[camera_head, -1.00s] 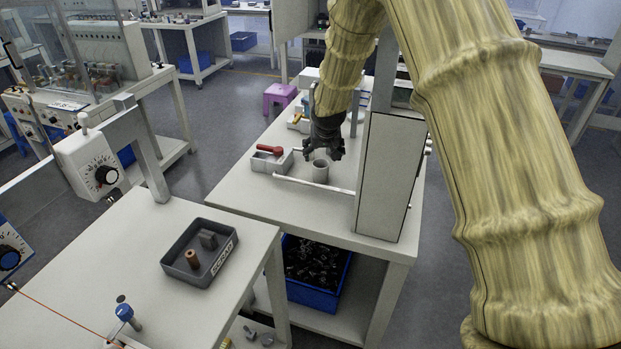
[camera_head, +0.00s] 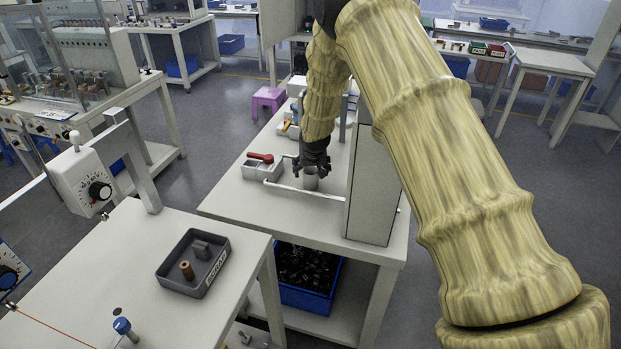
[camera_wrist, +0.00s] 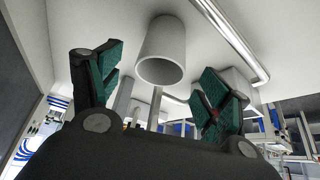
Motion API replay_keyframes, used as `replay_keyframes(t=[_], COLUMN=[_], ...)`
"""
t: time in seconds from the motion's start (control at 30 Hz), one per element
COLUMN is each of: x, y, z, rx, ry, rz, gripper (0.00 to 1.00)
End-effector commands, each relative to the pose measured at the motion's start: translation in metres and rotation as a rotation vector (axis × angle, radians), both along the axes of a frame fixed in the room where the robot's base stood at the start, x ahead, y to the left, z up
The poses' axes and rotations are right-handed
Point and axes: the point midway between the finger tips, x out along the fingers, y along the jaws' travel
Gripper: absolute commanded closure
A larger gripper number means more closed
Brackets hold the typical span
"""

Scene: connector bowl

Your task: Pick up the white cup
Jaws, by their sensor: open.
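The white cup (camera_wrist: 163,42) shows in the wrist view as a pale grey-white cylinder standing on the table, its open rim facing my gripper (camera_wrist: 158,95). The two green-padded fingers are spread on either side of the cup, apart from it, with nothing between them touching.
A metal rail (camera_head: 295,189) lies close to the cup. A white tray with a red-handled item (camera_head: 262,158) stands to its left. A tall grey box (camera_head: 372,195) stands to the right. A blue bin (camera_head: 305,290) is below; a scrap tray (camera_head: 160,275) is on the near table.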

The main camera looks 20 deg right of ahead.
Motion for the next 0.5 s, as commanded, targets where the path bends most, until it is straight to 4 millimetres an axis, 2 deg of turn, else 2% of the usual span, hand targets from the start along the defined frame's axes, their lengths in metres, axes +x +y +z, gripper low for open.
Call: replay_keyframes(t=[0.3,0.5], x=[0.013,0.015], y=[-0.003,-0.004], z=[-0.021,-0.026], rx=[0.0,0.0], ry=[0.0,0.0], rz=[0.0,0.0], gripper=[0.23,0.23])
